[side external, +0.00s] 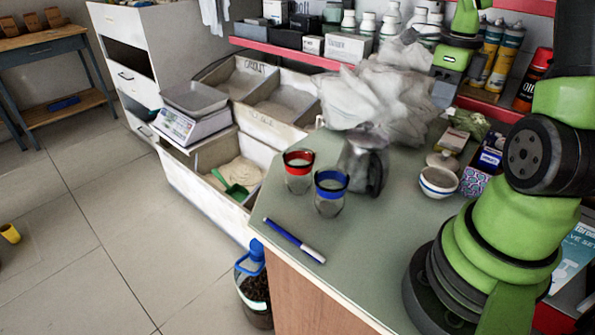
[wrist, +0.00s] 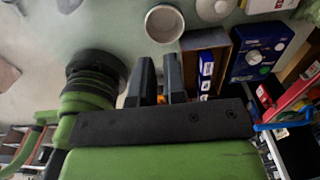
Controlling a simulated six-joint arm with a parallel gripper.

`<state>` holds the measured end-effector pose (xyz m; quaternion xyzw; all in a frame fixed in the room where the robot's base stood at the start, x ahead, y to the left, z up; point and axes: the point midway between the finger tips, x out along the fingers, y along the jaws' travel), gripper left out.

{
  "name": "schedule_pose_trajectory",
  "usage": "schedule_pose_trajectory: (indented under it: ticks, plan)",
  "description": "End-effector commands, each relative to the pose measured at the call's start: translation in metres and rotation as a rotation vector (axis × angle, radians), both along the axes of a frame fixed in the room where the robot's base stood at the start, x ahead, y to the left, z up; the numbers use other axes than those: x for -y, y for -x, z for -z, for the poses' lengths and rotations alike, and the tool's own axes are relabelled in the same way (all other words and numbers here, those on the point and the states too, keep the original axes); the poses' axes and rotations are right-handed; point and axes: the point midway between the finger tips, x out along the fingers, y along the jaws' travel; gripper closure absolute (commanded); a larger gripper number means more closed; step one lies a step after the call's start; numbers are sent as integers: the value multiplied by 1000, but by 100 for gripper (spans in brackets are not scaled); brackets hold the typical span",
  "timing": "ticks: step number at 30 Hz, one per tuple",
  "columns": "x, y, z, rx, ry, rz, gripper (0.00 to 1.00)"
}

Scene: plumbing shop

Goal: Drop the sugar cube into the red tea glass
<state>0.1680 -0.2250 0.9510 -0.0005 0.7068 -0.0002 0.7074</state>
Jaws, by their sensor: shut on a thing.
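The red-rimmed tea glass (side external: 299,172) stands upright on the green-grey counter in the side external view. A blue-rimmed glass (side external: 330,195) stands close to its right, nearer the camera. My gripper (side external: 443,94) is high above the back of the counter, well to the right of the red glass. In the wrist view its two dark fingers (wrist: 161,62) have a narrow gap between them. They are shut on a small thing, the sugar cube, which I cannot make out. A small white bowl (side external: 438,183) sits on the counter; it also shows in the wrist view (wrist: 164,24).
A clear jug (side external: 364,162) stands just right of the glasses, with crumpled plastic bags (side external: 385,95) behind. A blue marker (side external: 294,240) lies near the counter's left edge. A patterned box (side external: 478,178) stands right of the bowl. The counter's front middle is clear.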

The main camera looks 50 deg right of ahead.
Motion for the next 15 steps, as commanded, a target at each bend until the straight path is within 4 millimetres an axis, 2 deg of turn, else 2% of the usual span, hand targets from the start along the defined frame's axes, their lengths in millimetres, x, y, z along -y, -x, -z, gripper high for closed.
schedule_pose_trajectory:
  ticks: [3,5,11,15]
  plan:
    - [0,0,-20,3,4,1,100]
    - [-3,-12,-18,-1,-1,-41,100]
    - [-19,-55,-18,-2,-2,-175,100]
    - [-43,-95,-19,-3,-1,-310,100]
